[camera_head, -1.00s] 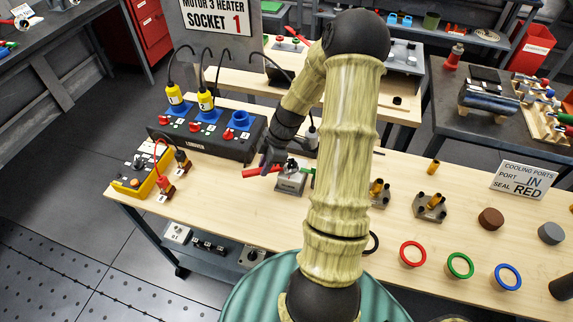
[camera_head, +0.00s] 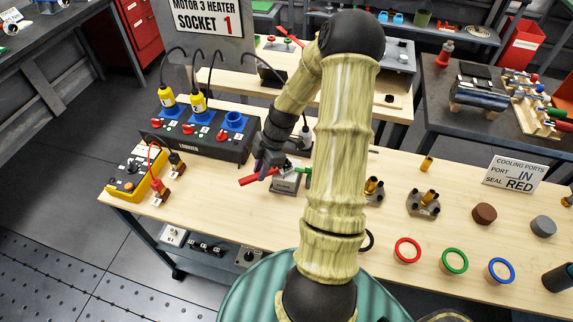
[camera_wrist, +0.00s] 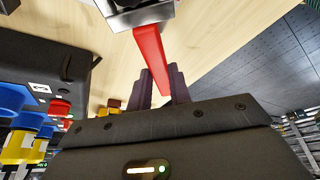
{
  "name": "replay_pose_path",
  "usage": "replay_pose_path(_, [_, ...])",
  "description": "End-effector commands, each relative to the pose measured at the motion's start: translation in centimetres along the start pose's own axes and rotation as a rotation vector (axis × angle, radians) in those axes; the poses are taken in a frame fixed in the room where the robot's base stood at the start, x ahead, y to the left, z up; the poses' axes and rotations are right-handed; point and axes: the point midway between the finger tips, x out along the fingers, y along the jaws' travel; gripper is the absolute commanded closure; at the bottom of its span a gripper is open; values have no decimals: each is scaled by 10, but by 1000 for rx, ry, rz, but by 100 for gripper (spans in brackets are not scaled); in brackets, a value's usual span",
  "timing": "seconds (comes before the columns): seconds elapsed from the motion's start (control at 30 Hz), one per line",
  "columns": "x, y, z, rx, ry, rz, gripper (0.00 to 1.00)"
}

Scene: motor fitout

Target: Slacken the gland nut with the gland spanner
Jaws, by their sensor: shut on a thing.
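The spanner has a red handle (camera_head: 249,180) that points left from a small grey metal block (camera_head: 286,184) on the wooden bench. In the wrist view the red handle (camera_wrist: 151,58) runs from the metal block (camera_wrist: 137,14) down between my two dark fingers (camera_wrist: 161,82). A green handle (camera_head: 309,174) shows on the block's right side. The gland nut cannot be made out, and my arm and fingers hide part of the block's top.
A black socket box (camera_head: 205,142) with yellow plugs and cables stands behind left. A yellow meter box (camera_head: 132,184) sits at the left. Brass-fitted plates (camera_head: 423,205), a red ring (camera_head: 407,250), green and blue rings lie right. Bare bench lies before the block.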

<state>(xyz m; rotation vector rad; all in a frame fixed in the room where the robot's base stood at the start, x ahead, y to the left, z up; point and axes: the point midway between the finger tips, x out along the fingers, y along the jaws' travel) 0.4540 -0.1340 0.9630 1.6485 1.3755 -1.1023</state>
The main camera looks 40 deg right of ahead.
Motion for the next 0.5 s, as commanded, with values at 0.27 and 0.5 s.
replay_pose_path(0.27, [0, 0, 0, -6, 0, -2, 100])
replay_pose_path(0.5, [0, -4, 0, -47, 1, -20, 100])
